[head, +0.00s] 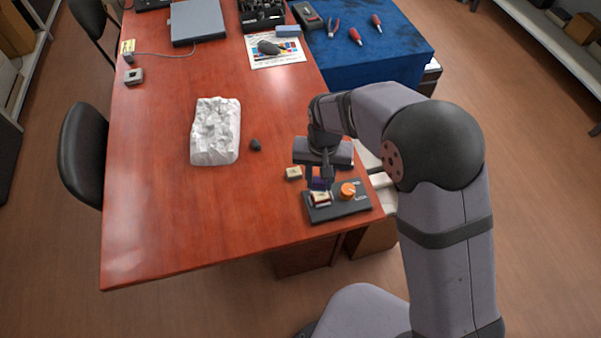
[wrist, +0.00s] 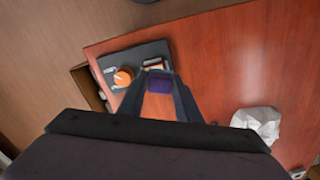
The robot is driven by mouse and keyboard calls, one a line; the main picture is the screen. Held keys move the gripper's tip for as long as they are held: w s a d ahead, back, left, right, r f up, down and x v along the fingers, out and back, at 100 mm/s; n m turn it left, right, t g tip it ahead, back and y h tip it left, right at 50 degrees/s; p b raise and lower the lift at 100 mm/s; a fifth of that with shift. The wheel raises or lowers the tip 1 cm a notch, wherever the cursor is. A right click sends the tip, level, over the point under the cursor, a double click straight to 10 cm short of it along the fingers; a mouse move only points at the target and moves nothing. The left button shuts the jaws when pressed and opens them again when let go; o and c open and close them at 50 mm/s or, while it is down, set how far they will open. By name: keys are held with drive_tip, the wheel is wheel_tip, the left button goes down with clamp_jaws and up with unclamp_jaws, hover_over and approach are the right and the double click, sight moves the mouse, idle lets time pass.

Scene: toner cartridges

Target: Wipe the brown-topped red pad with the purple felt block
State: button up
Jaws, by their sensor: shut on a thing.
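My gripper (head: 322,183) is shut on the purple felt block (head: 317,183) above the table. In the wrist view the purple felt block (wrist: 160,84) sits between the two fingers. The brown-topped red pad (head: 321,198) is on a dark panel (head: 336,214) at the table's near right edge. In the wrist view the pad (wrist: 154,64) shows just beyond the block, partly hidden by the fingers. The block appears close to the pad; I cannot tell whether they touch.
An orange knob (head: 347,190) stands on the same panel, right of the pad. A small beige-topped block (head: 293,173) lies just behind the panel. A dark lump (head: 255,145) and a crumpled white block (head: 215,131) lie to the left. The table's near left (head: 170,240) is clear.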

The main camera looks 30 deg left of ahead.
drive_tip(key=shift+w+f+m, duration=0.1)
drive_tip(key=shift+f+m, duration=0.25)
drive_tip(key=shift+m, duration=0.65)
drive_tip(key=m, duration=0.3)
drive_tip(key=shift+w+a+f, duration=0.15)
drive_tip(key=shift+a+f, duration=0.05)
drive_tip(key=shift+a, duration=0.15)
drive_tip(key=m, duration=0.5)
drive_tip(key=shift+w+a, duration=0.25)
drive_tip(key=shift+w, duration=0.05)
drive_tip(key=m, duration=0.3)
drive_tip(key=shift+w+a, duration=0.1)
drive_tip(key=shift+a, duration=0.05)
drive_tip(key=shift+f, duration=0.1)
